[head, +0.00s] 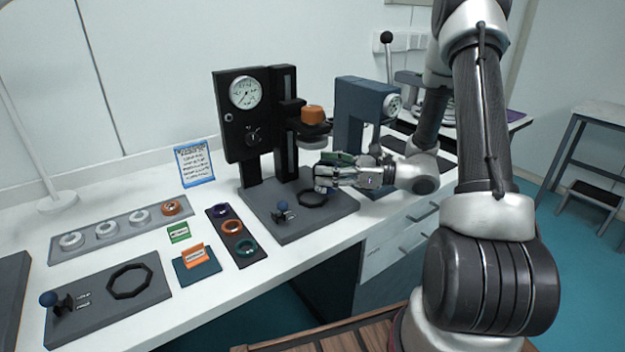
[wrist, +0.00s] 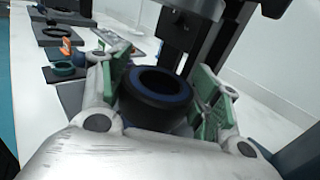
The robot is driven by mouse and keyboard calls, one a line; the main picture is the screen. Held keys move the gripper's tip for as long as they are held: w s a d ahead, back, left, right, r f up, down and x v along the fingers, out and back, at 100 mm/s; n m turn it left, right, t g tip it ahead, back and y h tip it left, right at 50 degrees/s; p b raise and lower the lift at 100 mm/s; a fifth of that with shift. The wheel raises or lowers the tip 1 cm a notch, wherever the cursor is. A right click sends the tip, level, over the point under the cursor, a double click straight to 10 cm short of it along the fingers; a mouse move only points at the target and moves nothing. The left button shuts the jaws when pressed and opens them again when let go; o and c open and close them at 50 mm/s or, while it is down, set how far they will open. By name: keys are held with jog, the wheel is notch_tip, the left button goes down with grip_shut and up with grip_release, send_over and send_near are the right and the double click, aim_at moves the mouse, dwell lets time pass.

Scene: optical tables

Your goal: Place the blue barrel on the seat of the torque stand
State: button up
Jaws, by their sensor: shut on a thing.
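My gripper (wrist: 162,92) is shut on the blue barrel (wrist: 158,86), a dark round ring-shaped piece with a blue inner rim, held between green pads with its open end up. In the head view my gripper (head: 335,173) reaches in from the right beside the torque stand (head: 240,120); the barrel is hidden there by the fingers. The stand has a dial, a black column and a grey base plate. A black octagonal ring (head: 312,194), apparently the seat, lies on that plate, in front of and slightly left of my gripper. Whether the barrel touches anything is unclear.
An orange-topped piece (head: 313,114) sits on the stand's arm above my gripper. A blue-knobbed lever (head: 283,207) is left of the seat. A blue-grey press (head: 360,105) stands behind right. Trays of rings (head: 232,226) and another octagonal fixture (head: 130,281) lie left.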

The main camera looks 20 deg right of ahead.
jog(key=x, duration=0.3)
jog(key=shift+w+a+f, duration=0.1)
jog(key=shift+a+f, duration=0.1)
jog(key=shift+f, duration=0.65)
jog(key=shift+w+a+f, duration=0.1)
jog(key=shift+a+f, duration=0.1)
jog(key=shift+f, duration=0.7)
jog(key=shift+f, duration=0.15)
jog(key=o, duration=1.2)
